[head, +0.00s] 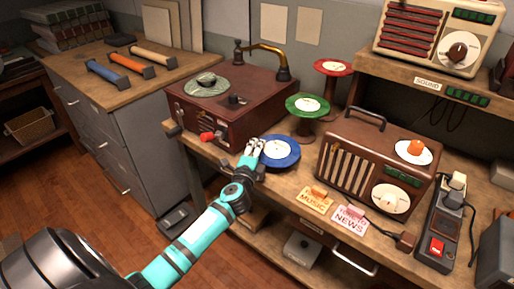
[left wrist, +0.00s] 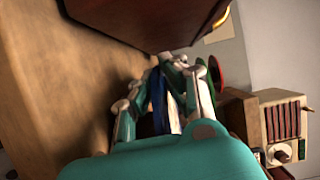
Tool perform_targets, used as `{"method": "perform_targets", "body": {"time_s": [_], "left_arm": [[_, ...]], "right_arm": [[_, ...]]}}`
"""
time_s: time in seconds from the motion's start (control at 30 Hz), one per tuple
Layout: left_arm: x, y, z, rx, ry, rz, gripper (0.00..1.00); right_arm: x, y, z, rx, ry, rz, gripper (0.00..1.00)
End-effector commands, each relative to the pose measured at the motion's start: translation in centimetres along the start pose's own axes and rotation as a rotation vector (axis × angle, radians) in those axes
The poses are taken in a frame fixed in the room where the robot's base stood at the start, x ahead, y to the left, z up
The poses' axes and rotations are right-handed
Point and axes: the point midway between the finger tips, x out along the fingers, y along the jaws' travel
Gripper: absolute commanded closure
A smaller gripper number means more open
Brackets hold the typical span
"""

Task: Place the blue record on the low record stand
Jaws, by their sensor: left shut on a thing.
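The blue record (head: 281,153), with a pale centre label, is at the front edge of the wooden bench, right of the record player. My left gripper (head: 257,147) is shut on its left rim. In the left wrist view the blue record (left wrist: 159,92) shows edge-on between the fingers. A green record (head: 309,106) lies on a middle-height stand behind it, and a red record (head: 333,68) on a taller stand. I cannot make out the low record stand; the blue record may hide it. Whether the record touches anything below cannot be told. My right gripper is not in view.
A dark red record player (head: 235,122) stands close to the left, and a brown radio (head: 365,165) close to the right. Orange and pink cards (head: 316,200) lie at the bench's front. A grey cabinet (head: 130,135) stands farther left, with open floor before it.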

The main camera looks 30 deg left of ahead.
Motion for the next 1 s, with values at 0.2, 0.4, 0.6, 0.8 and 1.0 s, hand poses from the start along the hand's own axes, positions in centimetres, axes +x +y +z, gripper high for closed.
{"method": "perform_targets", "body": {"time_s": [0.2,0.4,0.6,0.8,1.0], "left_arm": [[0.0,0.2,0.0,0.001,0.0,0.0,0.85],[0.0,0.2,0.0,0.0,0.0,0.0,0.71],[0.0,0.0,0.0,0.001,0.0,0.0,0.71],[-2.4,0.2,0.0,0.0,0.001,0.003,0.71],[-6.9,0.2,0.1,-0.001,0.0,0.003,0.71]], "right_arm": [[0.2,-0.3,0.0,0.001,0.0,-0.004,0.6],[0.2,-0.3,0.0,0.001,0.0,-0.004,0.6],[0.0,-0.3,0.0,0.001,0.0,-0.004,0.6],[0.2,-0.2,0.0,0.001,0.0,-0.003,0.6],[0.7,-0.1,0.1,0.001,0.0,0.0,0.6]]}}
